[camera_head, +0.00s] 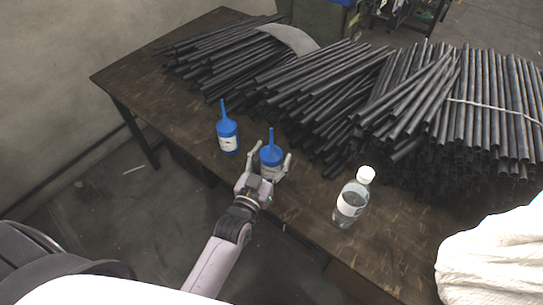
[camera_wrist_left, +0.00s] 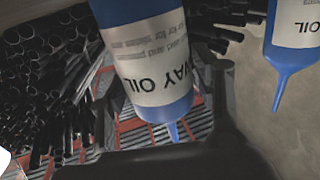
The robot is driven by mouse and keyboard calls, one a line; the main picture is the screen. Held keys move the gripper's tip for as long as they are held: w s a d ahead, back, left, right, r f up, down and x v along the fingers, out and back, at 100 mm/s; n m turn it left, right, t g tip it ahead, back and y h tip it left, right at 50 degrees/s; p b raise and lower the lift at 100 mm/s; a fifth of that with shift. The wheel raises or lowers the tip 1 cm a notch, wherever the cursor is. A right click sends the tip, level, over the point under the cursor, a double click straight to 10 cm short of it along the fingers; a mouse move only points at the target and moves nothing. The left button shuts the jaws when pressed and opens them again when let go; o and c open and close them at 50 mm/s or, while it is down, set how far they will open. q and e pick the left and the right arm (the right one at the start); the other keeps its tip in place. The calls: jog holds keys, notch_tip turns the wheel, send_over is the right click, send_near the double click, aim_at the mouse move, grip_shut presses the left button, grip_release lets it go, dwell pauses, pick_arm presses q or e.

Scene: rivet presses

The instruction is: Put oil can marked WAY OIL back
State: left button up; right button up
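Two blue oil cans with thin upright spouts are at the table's near edge. My left gripper (camera_head: 275,158) has its fingers on either side of the right-hand can (camera_head: 271,157). In the left wrist view this can (camera_wrist_left: 155,60) fills the space between dark finger parts, and its label reads WAY OIL. Whether the fingers press on it or its base touches the table is unclear. The other blue can (camera_head: 228,137) stands to its left; in the left wrist view it (camera_wrist_left: 295,35) shows part of a label reading OIL. My right gripper is out of view.
A clear bottle with a white cap (camera_head: 351,203) stands right of the gripper on the dark table (camera_head: 385,245). Piles of black pipes (camera_head: 310,95) cover the table's back and right. A white, ribbed, cloth-like thing (camera_head: 492,258) is at lower right.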

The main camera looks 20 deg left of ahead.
pick_arm(q)
jog(key=shift+o, duration=0.6)
jog(key=shift+r, duration=0.2)
jog(key=s+a, duration=0.1)
jog(key=s, duration=1.1)
jog(key=shift+f, duration=0.1)
